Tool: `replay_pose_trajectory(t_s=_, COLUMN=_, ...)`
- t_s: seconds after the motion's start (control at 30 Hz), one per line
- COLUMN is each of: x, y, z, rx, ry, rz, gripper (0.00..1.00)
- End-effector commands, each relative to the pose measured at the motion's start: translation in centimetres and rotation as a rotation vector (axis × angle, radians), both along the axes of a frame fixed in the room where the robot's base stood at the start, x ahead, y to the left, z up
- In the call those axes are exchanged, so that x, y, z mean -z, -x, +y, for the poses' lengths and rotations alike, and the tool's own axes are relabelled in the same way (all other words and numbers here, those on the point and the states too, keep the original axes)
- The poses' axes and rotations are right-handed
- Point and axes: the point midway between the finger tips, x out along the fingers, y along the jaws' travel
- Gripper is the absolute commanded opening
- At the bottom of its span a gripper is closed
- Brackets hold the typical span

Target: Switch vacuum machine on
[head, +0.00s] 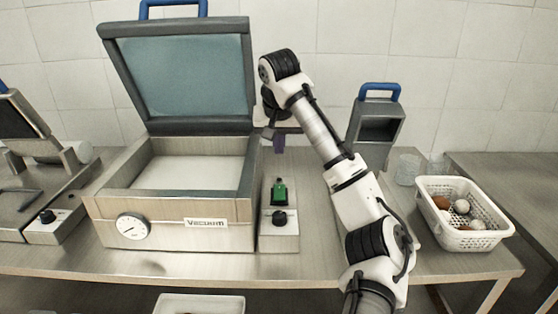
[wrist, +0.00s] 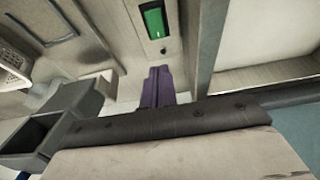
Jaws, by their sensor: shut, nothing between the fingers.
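The vacuum machine (head: 170,229) stands on the steel table with its lid (head: 180,75) raised. Its front carries a round gauge and a "Vacuum" label. A narrow control box (head: 279,240) on its right side has a green switch (head: 279,190) and a black knob (head: 281,217). The green switch (wrist: 153,20) also shows at the top of the wrist view. My gripper (head: 279,146) has purple fingers, shut and empty, above and behind the green switch, apart from it. The fingers (wrist: 158,73) also show in the wrist view, below the switch in the picture.
A smaller grey device with a blue handle (head: 376,120) stands right of my arm. Glasses (head: 407,170) and a white perforated basket (head: 463,240) holding several round items are farther right. Another machine (head: 45,231) is at the left. The raised lid stands close to my gripper's left.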

Motion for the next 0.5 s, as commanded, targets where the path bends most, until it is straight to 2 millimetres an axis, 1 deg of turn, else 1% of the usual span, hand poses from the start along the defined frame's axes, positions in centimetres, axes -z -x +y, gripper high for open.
replay_pose_trajectory(t_s=0.5, x=9.3, y=-3.4, z=0.0, rx=0.000, ry=0.001, rz=0.002, gripper=0.00)
